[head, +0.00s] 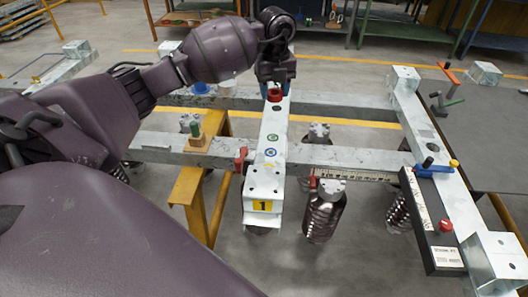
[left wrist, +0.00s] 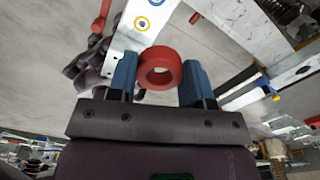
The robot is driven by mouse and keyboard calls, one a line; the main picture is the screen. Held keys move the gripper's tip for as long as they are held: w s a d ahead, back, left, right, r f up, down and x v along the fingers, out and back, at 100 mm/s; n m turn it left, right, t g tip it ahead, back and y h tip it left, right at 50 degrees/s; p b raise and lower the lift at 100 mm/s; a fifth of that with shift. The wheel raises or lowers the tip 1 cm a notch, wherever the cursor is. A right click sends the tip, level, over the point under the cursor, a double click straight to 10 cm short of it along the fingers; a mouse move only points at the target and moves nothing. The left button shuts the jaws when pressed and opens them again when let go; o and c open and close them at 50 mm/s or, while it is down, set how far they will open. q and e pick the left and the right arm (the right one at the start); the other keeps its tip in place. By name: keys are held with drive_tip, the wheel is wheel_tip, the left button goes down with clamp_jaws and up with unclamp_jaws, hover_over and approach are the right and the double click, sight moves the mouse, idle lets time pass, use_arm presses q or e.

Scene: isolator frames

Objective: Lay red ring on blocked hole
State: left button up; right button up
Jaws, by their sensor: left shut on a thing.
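My left gripper (head: 275,86) is over the far part of the grey beam with the yellow "1" label (head: 264,188). It is shut on the red ring (head: 274,95). In the left wrist view the ring (left wrist: 160,68) sits between the two blue fingers (left wrist: 160,82), its opening showing. On the beam's top are a green-ringed mark (head: 272,137) and a blue-ringed mark (head: 270,152), nearer than the ring. I cannot tell which hole is blocked, or whether the ring touches the beam. My right gripper is not in view.
A red clamp handle (head: 240,160) stands beside the beam. A wooden block with a green peg (head: 194,142) stands on the left cross rail. Spring mounts (head: 325,212) stand below.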

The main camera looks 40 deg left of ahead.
use_arm(q)
drive_tip(key=shift+s+a+f+m, duration=0.1)
drive_tip(key=shift+s+a+m, duration=0.05)
drive_tip(key=shift+s+m, duration=0.35)
wheel_tip(320, 180, down, 6)
drive_tip(key=b, duration=0.2)
hover_over(271, 152)
wheel_tip(271, 152, down, 8)
drive_tip(key=shift+s+r, duration=0.1)
drive_tip(key=shift+f, duration=0.6)
wheel_tip(271, 152, down, 5)
drive_tip(key=shift+b, duration=0.7)
drive_tip(key=shift+f, duration=0.15)
